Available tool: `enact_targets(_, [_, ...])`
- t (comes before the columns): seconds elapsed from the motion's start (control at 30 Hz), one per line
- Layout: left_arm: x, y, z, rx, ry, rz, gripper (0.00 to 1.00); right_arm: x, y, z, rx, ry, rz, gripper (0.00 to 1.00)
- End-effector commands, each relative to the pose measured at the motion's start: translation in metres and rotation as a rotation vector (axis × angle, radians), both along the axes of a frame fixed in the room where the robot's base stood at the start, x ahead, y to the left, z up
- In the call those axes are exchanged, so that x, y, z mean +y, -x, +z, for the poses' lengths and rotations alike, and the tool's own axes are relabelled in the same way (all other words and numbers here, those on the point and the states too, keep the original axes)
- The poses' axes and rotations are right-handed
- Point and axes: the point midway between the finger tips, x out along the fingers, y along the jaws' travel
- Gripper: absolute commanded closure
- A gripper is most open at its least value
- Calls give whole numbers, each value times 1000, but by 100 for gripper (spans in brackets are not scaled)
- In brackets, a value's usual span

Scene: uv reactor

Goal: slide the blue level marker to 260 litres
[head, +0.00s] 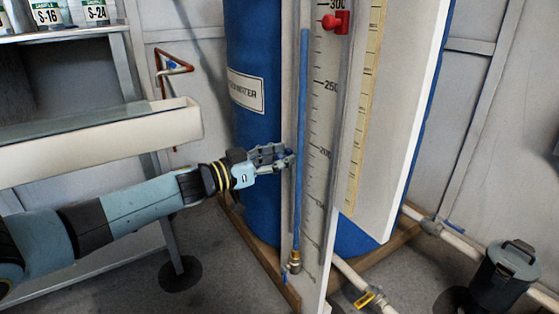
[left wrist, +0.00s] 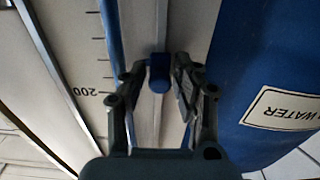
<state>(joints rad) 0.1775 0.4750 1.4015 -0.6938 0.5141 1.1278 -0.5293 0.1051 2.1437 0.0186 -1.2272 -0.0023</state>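The blue level marker (left wrist: 159,73) is a small block on a narrow upright rail (left wrist: 150,110), seen in the left wrist view. My left gripper (left wrist: 160,75) is open, with one finger on each side of the marker and narrow gaps showing. In the head view my left gripper (head: 285,157) is at the left edge of the gauge board, about level with the 200 mark; I cannot make out the marker there. The scale (head: 322,120) reads 200, 250 and 300 going up. My right gripper is not in view.
A blue liquid tube (head: 300,130) runs beside the rail. A red marker (head: 336,22) sits near 300. The blue tank (head: 250,50) stands behind. A pale trough (head: 100,140) is left, above my forearm. A dark bin (head: 505,275) stands at right.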

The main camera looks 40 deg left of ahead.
Motion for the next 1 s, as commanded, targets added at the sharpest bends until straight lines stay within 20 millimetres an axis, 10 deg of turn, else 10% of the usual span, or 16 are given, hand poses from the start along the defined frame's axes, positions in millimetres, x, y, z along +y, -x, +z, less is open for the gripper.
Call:
enact_targets(0.17, [0, 0, 0, 0, 0, 0, 70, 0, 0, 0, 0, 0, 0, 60])
enact_targets(0.4, [0, 0, 0, 0, 0, 1, 100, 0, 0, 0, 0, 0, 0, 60])
enact_targets(1.0, [0, 0, 10, -2, 1, 1, 100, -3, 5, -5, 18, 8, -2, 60])
